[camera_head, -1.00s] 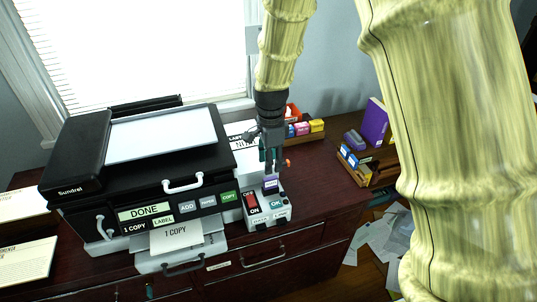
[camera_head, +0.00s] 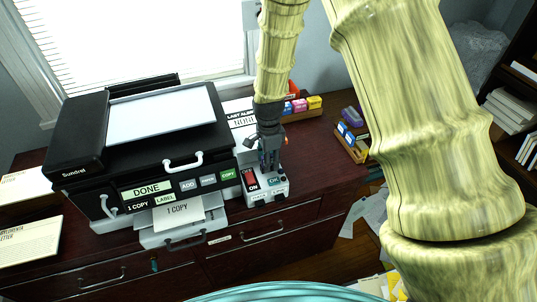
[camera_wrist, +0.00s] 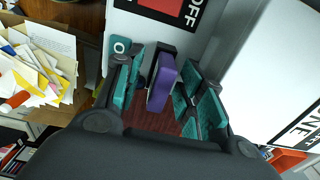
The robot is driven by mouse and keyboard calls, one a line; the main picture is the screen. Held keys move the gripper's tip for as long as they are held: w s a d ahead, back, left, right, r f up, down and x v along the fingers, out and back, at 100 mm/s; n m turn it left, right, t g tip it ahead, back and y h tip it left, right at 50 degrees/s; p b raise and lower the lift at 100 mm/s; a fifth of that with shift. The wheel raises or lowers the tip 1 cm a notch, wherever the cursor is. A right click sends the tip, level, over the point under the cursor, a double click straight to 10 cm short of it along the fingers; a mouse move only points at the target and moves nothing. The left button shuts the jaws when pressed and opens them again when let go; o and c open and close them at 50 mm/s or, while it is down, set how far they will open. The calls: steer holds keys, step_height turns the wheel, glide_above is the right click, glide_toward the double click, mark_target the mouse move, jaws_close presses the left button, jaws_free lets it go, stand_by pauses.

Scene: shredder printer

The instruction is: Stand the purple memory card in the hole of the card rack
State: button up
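The purple memory card (camera_wrist: 162,82) stands upright between my gripper's teal-padded fingers in the wrist view, with a dark holder at its far side. My gripper (camera_wrist: 165,95) is spread around the card; a gap shows on the left, and the right pads are close to it. In the head view my gripper (camera_head: 269,166) is low over the back of the small white switch box (camera_head: 268,191) and hides the card. A wooden rack with blue, purple and yellow blocks (camera_head: 303,117) stands at the back of the desk; I cannot tell whether it is the card rack.
The black printer (camera_head: 140,140) stands left of my gripper, its screen reading DONE. A second wooden holder (camera_head: 352,148) with blue and purple items is at the desk's right end. Bare desktop (camera_head: 318,165) lies between the box and that holder. Papers lie on the floor.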

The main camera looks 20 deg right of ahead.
jaws_close()
steer(key=shift+r+p, duration=0.55)
stand_by(0.9)
steer(key=c, duration=0.6)
jaws_free()
steer(key=shift+c, duration=0.2)
jaws_close()
steer(key=shift+r, duration=0.15)
